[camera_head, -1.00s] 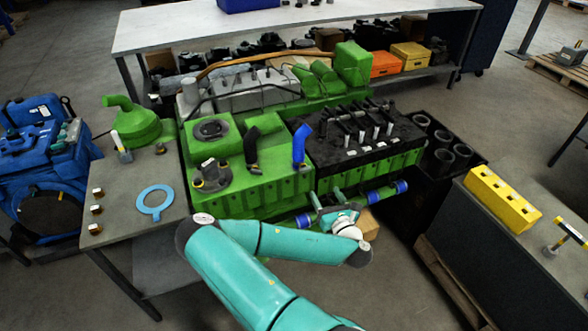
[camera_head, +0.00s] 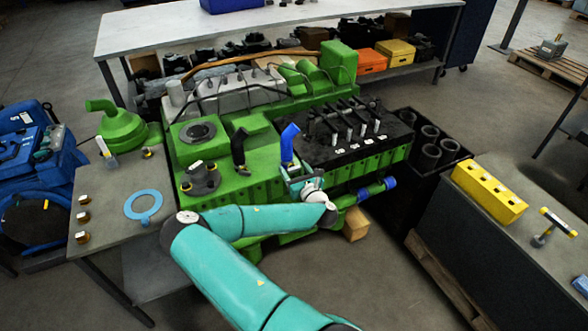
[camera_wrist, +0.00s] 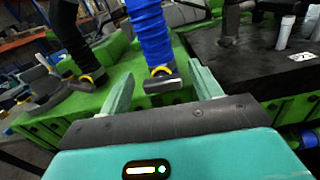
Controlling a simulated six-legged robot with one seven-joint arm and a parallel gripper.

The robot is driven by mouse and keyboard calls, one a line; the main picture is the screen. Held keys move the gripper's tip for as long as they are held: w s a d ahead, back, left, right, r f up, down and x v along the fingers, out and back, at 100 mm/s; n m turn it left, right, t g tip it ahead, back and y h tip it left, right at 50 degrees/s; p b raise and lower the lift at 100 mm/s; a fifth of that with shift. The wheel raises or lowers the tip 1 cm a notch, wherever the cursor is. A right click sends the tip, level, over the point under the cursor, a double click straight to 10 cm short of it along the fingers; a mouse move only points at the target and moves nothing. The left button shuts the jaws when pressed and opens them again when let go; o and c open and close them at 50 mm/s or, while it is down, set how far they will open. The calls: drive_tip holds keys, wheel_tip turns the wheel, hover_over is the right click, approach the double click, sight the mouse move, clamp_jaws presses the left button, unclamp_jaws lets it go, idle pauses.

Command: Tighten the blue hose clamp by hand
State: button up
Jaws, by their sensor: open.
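A blue hose (camera_head: 288,142) stands upright on the green engine block (camera_head: 255,180), bent over at its top. In the wrist view the blue hose (camera_wrist: 151,36) rises just beyond my gripper. A clamp (camera_wrist: 163,79) with a grey metal handle and a yellow band sits at the foot of the hose. My gripper (camera_wrist: 161,86) is open, with one teal finger on each side of the clamp handle, which lies between and slightly beyond the fingers. In the head view my gripper (camera_head: 297,178) is at the base of the blue hose and hides the clamp.
A black hose (camera_head: 239,148) with a similar clamp stands left of the blue one. The black cylinder head (camera_head: 358,145) with silver studs lies to the right. A green pipe with blue ends (camera_head: 375,189) runs along the engine's front. A blue gasket (camera_head: 143,205) lies on the left table.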

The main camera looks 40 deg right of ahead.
drive_tip(key=shift+w+d, duration=0.15)
drive_tip(key=shift+w, duration=0.15)
drive_tip(key=c, duration=1)
drive_tip(key=shift+m, duration=0.4)
drive_tip(key=m, duration=0.4)
drive_tip(key=shift+d, duration=0.15)
drive_tip(key=shift+s+d+f+m, duration=0.1)
drive_tip(key=shift+m, duration=1.1)
drive_tip(key=shift+f+m, duration=0.1)
drive_tip(key=shift+m, duration=1.1)
